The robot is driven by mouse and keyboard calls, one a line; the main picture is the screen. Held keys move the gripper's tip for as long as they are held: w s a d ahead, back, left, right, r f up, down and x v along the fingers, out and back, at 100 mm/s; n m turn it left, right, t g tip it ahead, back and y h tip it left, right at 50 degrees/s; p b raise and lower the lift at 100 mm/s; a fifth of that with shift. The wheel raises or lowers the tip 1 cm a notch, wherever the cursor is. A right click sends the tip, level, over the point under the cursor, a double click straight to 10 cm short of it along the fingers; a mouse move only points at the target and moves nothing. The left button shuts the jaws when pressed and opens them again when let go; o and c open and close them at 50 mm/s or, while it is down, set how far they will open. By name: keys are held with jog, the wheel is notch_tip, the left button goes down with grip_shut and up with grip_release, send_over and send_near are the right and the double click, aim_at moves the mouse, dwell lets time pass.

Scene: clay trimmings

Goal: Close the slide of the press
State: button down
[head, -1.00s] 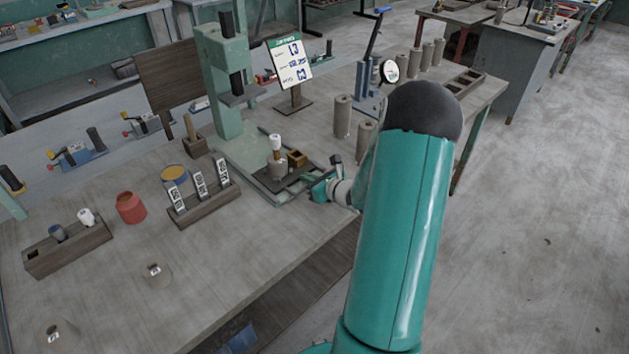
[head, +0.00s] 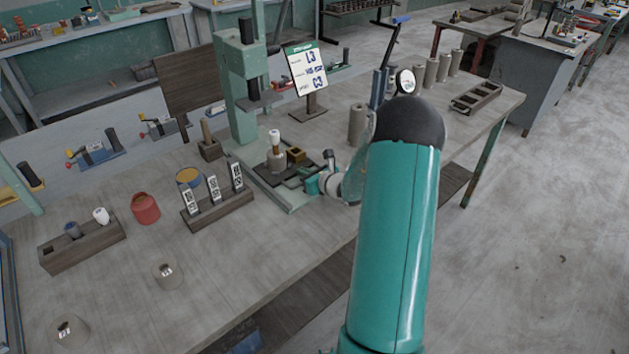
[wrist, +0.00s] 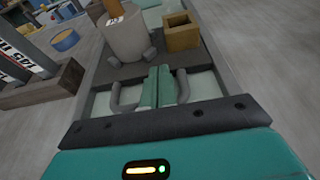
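The green press (head: 236,100) stands on the workbench, its ram above a low frame. Its dark slide (head: 290,172) sits partly out of the press, towards the bench's front edge. The slide carries a grey clay cup with a white-topped handle (head: 276,148) and a small brass box (head: 296,155). In the wrist view the cup (wrist: 124,38) and box (wrist: 181,32) lie just beyond my fingers. In the head view my arm partly covers the gripper area.
A wooden rack with label tags (head: 217,212) stands left of the slide. A red pot (head: 145,208) and a wooden block holder (head: 82,245) are further left. A sign (head: 305,68) stands behind. Clay cylinders (head: 357,124) stand to the right. The front bench top is mostly clear.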

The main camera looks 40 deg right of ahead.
aim_at(280, 153)
jog(key=w, duration=1.2)
jog(key=shift+a, duration=0.2)
jog(key=shift+w, duration=0.4)
jog(key=shift+r, duration=0.1)
